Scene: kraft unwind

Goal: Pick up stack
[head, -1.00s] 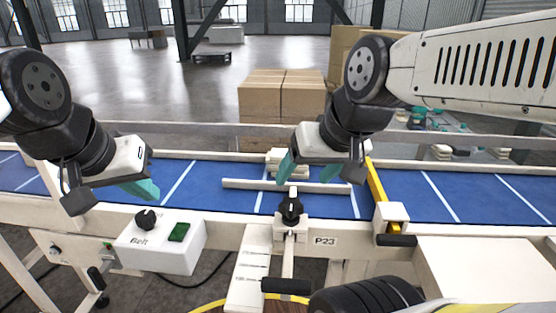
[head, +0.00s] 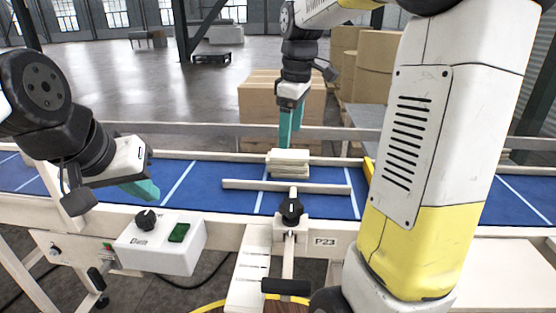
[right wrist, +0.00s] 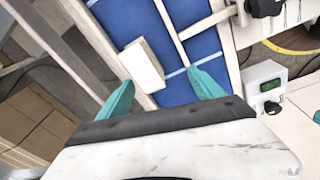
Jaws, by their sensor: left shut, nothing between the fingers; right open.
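The stack (head: 288,162) is a small pile of flat cream pieces on the blue belt (head: 205,187), behind a white guide bar. My right gripper (head: 289,140) points down just above and behind the stack, with its teal fingers apart and nothing between them. In the right wrist view the stack (right wrist: 141,65) lies ahead of the open fingers (right wrist: 160,98), nearer the left finger, with no contact visible. My left gripper (head: 150,192) is shut and empty over the belt's front edge at the left.
A white guide bar (head: 242,185) with a black knob (head: 291,209) crosses the belt in front of the stack. A Belt control box (head: 160,244) sits on the front rail. Cardboard boxes (head: 262,97) stand behind the conveyor. A back rail (head: 200,130) runs along it.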

